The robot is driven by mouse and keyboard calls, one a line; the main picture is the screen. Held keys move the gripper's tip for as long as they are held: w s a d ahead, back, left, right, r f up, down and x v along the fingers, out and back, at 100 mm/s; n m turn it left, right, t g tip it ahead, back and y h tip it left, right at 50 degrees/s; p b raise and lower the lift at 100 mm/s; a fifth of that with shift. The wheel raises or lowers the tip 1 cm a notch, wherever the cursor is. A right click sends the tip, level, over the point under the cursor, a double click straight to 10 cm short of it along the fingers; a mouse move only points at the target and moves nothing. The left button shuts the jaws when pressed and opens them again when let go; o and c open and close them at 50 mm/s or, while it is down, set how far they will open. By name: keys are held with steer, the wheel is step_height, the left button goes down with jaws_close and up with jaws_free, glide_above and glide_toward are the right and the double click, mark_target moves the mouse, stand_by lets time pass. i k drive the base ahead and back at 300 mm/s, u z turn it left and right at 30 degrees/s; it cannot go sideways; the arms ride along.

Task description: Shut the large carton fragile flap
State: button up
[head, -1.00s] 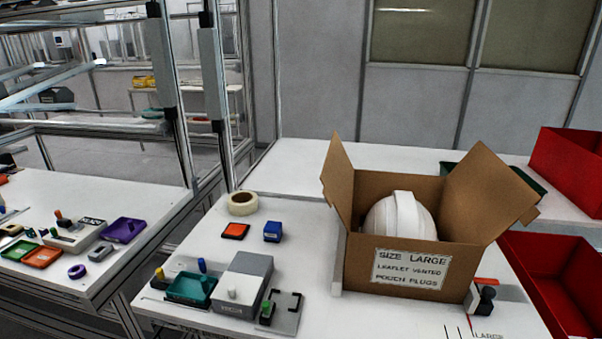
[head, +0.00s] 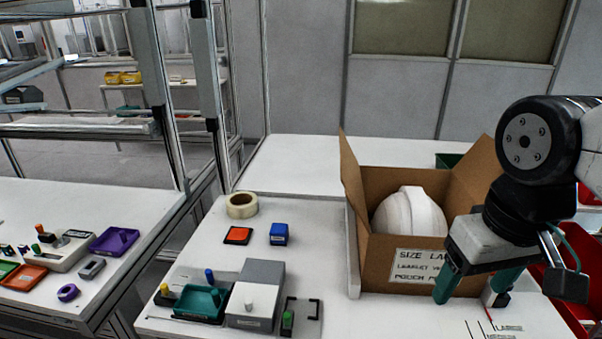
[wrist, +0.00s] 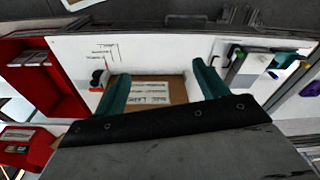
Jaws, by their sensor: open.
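The large brown carton (head: 378,262) stands on the white table with its top open. A white helmet shell (head: 408,214) sits inside. Its left flap (head: 351,185) stands up, and its right flap (head: 477,178) leans outward, partly behind my arm. No fragile marking is readable on either flap. My gripper (head: 472,284) is open and empty, its green fingers pointing down in front of the carton's right front side and covering part of the size label (head: 418,266). In the wrist view, the labelled carton wall (wrist: 176,90) shows between the open fingers (wrist: 162,84).
A grey box (head: 257,290), a teal stamp pad (head: 203,300), a blue block (head: 279,234) and a tape roll (head: 241,205) lie left of the carton. Red bins (head: 576,318) stand at the right.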

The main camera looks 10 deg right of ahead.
mark_target(351, 176)
steer(key=k, duration=0.5)
steer(key=u, duration=1.85)
steer(key=i, duration=1.05)
steer(key=z, duration=1.8)
